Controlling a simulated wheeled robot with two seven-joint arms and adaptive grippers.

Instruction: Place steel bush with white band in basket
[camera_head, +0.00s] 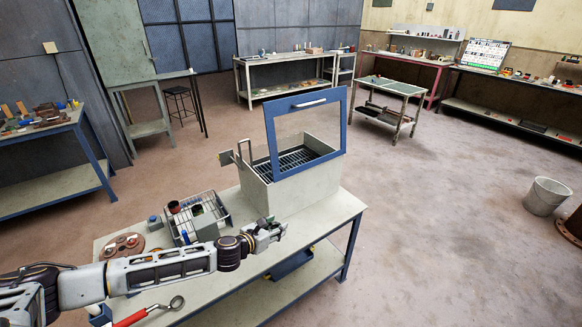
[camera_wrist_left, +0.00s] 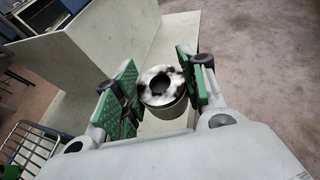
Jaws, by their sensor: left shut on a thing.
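In the left wrist view a short steel bush (camera_wrist_left: 163,92) with a dark central hole sits between the green finger pads of my left gripper (camera_wrist_left: 160,93). The gripper is shut on it. Its top face is shiny and mottled; I cannot clearly tell a white band on its side. In the head view my left gripper (camera_head: 268,231) is above the table, right of the wire basket and in front of the grey box; the bush is too small to make out there. The wire basket (camera_head: 222,212) holds a few small items, partly hidden by my arm. Its edge shows in the wrist view (camera_wrist_left: 40,150). My right gripper is not in view.
A grey box (camera_head: 312,186) with a raised blue-framed clear lid (camera_head: 305,130) stands behind the gripper on the table (camera_head: 343,208). Left of the basket are a brown disc (camera_head: 121,246) and a small blue-grey block (camera_head: 154,222). A red-handled hook tool (camera_head: 150,312) lies in front.

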